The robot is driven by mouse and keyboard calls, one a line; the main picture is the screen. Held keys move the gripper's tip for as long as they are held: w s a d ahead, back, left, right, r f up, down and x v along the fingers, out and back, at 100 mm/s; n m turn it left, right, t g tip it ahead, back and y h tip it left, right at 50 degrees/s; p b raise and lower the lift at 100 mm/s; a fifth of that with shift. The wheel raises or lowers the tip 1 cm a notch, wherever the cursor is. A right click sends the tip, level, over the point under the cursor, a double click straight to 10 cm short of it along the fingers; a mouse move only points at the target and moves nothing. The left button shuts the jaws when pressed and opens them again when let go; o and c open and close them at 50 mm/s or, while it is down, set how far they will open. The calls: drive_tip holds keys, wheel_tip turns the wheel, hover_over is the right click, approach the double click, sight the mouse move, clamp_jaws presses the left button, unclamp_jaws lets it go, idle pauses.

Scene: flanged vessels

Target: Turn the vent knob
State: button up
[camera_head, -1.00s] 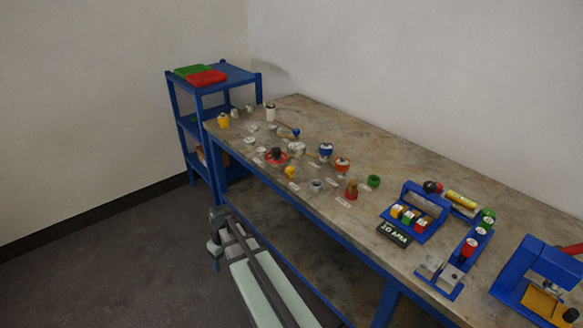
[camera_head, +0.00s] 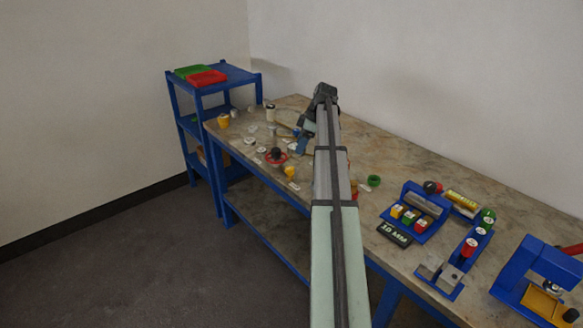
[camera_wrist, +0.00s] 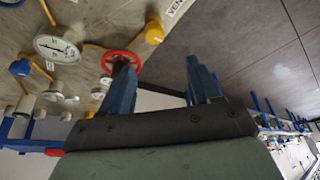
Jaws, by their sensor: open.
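A yellow knob (camera_head: 290,171) sits near the front edge of the bench, right of a red handwheel (camera_head: 277,159). In the wrist view the yellow knob (camera_wrist: 154,30) stands beside a partly cut-off white label (camera_wrist: 178,7) that reads "VEN". My gripper (camera_head: 302,145) is over the bench behind the yellow knob, partly hidden by my arm. In the wrist view my gripper (camera_wrist: 158,63) is open, with two blue fingers apart and nothing between them. The yellow knob is beyond the fingertips and clear of them. The red handwheel (camera_wrist: 121,58) appears close to the left finger.
In the wrist view a round gauge (camera_wrist: 57,48) and a blue-topped fitting (camera_wrist: 20,68) lie left of the handwheel. A green ring (camera_head: 374,181), blue racks (camera_head: 418,210) and a blue press (camera_head: 540,275) stand to the right. A blue shelf (camera_head: 215,75) stands at the left.

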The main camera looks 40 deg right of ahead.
sight(291, 168)
drive_tip(key=x, duration=0.8)
drive_tip(key=d+x, duration=0.1)
drive_tip(key=x, duration=0.3)
drive_tip(key=shift+f, duration=0.15)
drive_tip(key=shift+d, duration=0.1)
drive_tip(key=shift+c, duration=0.3)
drive_tip(key=c, duration=1)
drive_tip(key=shift+o, duration=0.2)
